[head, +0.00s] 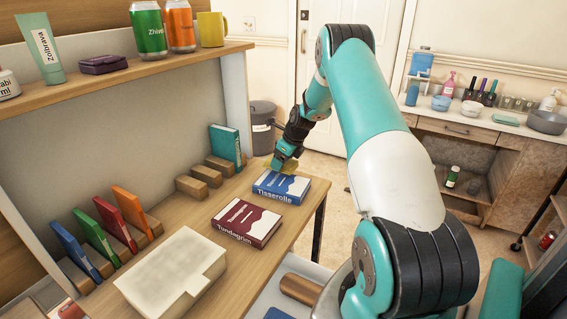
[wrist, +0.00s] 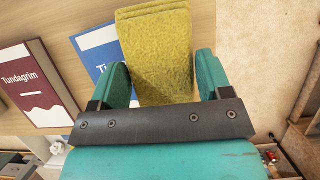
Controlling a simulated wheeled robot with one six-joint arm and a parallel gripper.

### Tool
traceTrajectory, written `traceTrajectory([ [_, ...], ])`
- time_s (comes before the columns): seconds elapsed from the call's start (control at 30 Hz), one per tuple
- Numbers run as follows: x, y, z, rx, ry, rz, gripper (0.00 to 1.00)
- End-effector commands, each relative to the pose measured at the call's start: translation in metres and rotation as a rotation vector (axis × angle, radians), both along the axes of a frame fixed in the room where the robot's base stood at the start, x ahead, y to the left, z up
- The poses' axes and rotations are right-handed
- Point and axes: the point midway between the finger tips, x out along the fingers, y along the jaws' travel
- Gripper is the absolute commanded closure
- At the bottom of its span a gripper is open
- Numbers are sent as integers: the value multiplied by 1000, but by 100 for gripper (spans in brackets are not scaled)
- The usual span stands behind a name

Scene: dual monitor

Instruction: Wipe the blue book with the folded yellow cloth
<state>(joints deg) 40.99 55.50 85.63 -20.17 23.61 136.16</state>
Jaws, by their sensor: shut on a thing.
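The blue book (head: 277,190), titled "Tisserolle", lies flat on the desk near its right end. It also shows in the wrist view (wrist: 92,44), partly hidden by the cloth and a finger. My gripper (head: 284,158) is at the book's far edge in the head view. In the wrist view my gripper (wrist: 163,80) is shut on the folded yellow cloth (wrist: 158,50), which sticks out beyond the fingers. In the head view the cloth (head: 290,165) shows just under the fingers. I cannot tell whether the cloth touches the book.
A dark red book (head: 246,222) lies beside the blue one. A white box-like block (head: 172,275) is at the desk's front. Several upright books and wooden blocks (head: 192,187) line the back. The desk's right edge is close to the blue book.

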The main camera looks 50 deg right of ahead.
Motion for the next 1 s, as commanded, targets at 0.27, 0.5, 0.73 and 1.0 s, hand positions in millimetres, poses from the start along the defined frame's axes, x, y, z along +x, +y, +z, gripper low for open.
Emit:
traceTrajectory([
  [0.27,2,4,29,1,0,6,47],
  [0.5,2,4,50,1,0,6,47],
  [0.73,2,5,60,1,0,6,47],
  [1.0,2,5,60,1,0,6,47],
])
